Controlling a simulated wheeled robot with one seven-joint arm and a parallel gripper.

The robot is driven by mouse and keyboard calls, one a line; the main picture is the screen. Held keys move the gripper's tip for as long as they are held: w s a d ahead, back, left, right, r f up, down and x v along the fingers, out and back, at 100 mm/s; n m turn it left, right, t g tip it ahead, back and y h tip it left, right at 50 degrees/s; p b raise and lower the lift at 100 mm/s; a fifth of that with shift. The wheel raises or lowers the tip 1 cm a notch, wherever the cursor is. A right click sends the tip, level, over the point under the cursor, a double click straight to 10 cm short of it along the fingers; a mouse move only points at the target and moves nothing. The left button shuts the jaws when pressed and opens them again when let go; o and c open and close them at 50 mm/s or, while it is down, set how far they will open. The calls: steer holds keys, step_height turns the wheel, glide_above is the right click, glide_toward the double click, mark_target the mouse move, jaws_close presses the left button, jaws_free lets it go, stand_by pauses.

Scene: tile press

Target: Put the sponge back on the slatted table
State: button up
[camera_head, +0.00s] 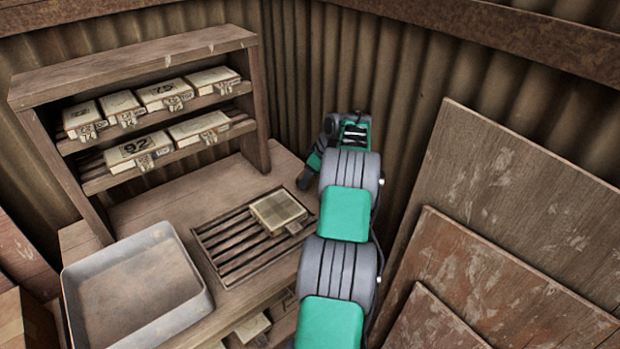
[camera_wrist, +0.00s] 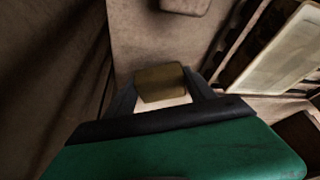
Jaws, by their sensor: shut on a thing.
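My gripper (camera_wrist: 162,90) is shut on the sponge (camera_wrist: 160,82), a yellow-brown block between its two fingers in the wrist view. The slatted table (camera_head: 232,258) is a dark slatted frame on the bench, left of and nearer than my gripper. A pale, framed tile-like block (camera_head: 277,211) lies on its right rear part. In the wrist view the slats lie to the right of the sponge, beside a large pale block (camera_wrist: 275,60).
A grey tray (camera_head: 195,308) stands left of the slatted table. A wooden shelf (camera_head: 150,62) with several numbered boxes stands behind. Wooden boards (camera_head: 510,200) lean on the right. Bare bench (camera_head: 180,200) lies between shelf and slats. More blocks sit below the bench.

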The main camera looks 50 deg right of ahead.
steer(key=shift+f, duration=1.05)
steer(key=o, duration=1.2)
steer(key=shift+r, duration=0.1)
